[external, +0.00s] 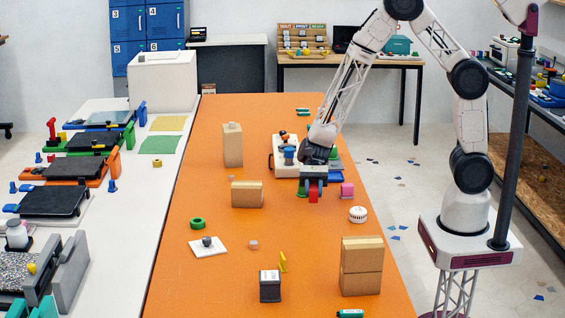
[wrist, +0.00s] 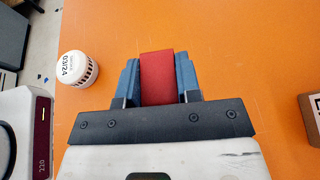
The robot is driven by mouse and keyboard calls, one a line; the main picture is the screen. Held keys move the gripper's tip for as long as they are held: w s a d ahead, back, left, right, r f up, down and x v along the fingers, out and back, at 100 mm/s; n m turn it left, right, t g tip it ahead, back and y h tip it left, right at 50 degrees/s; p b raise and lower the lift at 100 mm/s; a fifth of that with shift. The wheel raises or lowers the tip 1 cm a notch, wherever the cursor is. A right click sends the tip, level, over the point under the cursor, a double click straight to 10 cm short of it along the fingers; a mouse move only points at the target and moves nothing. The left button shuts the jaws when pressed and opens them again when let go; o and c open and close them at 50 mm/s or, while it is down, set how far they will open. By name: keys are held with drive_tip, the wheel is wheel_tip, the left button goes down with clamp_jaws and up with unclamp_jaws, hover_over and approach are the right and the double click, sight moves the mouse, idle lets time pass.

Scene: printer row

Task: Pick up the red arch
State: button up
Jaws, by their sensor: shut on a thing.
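My gripper (external: 313,190) is over the right part of the orange table, with its jaws pointing down. Its two blue-grey fingers are shut on the red arch (external: 313,188), one finger on each side. In the wrist view the red arch (wrist: 157,78) fills the gap between the fingers of my gripper (wrist: 158,80). Only its smooth red top face shows there. The arch's lower part is hard to make out, and I cannot tell whether it touches the table.
A white round device (external: 358,214) stands nearby; it also shows in the wrist view (wrist: 77,69). Cardboard boxes (external: 247,194) (external: 361,266) stand left and in front. Orange table between is mostly clear.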

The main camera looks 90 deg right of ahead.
drive_tip(key=shift+s+d+r, duration=0.15)
drive_tip(key=shift+s, duration=1.35)
drive_tip(key=shift+s+d+r, duration=0.15)
drive_tip(key=shift+s, duration=1.3)
drive_tip(key=shift+s, duration=0.1)
